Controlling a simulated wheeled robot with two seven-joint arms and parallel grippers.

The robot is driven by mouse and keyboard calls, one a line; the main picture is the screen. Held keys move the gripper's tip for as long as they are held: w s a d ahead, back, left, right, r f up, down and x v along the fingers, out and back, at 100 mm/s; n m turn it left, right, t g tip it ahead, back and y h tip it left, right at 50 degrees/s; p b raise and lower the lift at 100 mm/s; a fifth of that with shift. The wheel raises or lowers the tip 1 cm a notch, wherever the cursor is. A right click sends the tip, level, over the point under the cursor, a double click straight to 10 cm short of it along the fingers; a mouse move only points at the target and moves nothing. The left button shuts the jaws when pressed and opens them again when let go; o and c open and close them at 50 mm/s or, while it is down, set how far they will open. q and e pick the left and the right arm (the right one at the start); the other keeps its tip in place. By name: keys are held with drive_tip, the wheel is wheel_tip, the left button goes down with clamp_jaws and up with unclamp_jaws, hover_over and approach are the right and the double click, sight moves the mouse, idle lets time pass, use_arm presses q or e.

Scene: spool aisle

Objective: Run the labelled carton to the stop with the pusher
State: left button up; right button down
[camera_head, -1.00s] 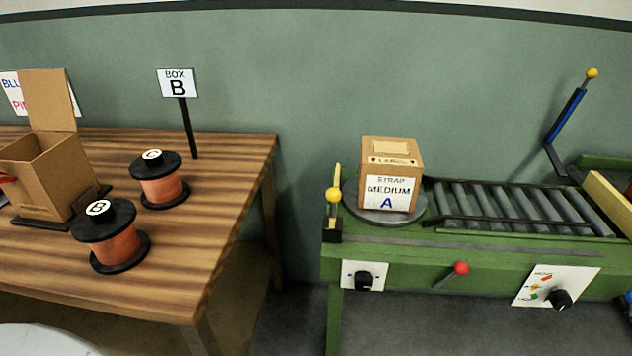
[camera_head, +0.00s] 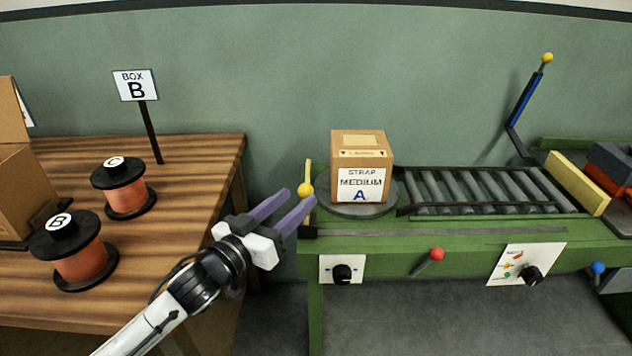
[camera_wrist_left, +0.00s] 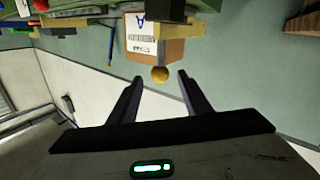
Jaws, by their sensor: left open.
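The labelled carton (camera_head: 361,165) sits upright on a round grey turntable (camera_head: 385,209) at the left end of the green bench. Its label reads STRAP MEDIUM A. The pusher's yellow knob (camera_head: 305,190) is at the bench's left end, just left of the carton. My left gripper (camera_head: 296,202) is open, its purple fingers pointing at the knob. In the left wrist view the knob (camera_wrist_left: 160,74) appears beyond and between the open fingertips, with the carton (camera_wrist_left: 150,42) behind it. A pale yellow board (camera_head: 577,183), perhaps the stop, stands at the rollers' right end. My right gripper is not visible.
Grey rollers (camera_head: 490,191) run right from the turntable. A red-knobbed lever (camera_head: 436,255) and dial panels are on the bench front. A blue lever with a yellow knob (camera_head: 547,57) rises behind. The wooden table (camera_head: 190,215) at left holds two spools.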

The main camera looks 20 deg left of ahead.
use_arm(q)
drive_tip(key=x, duration=0.9)
drive_tip(key=shift+f, duration=0.1)
drive_tip(key=shift+c, duration=0.4)
clamp_jaws()
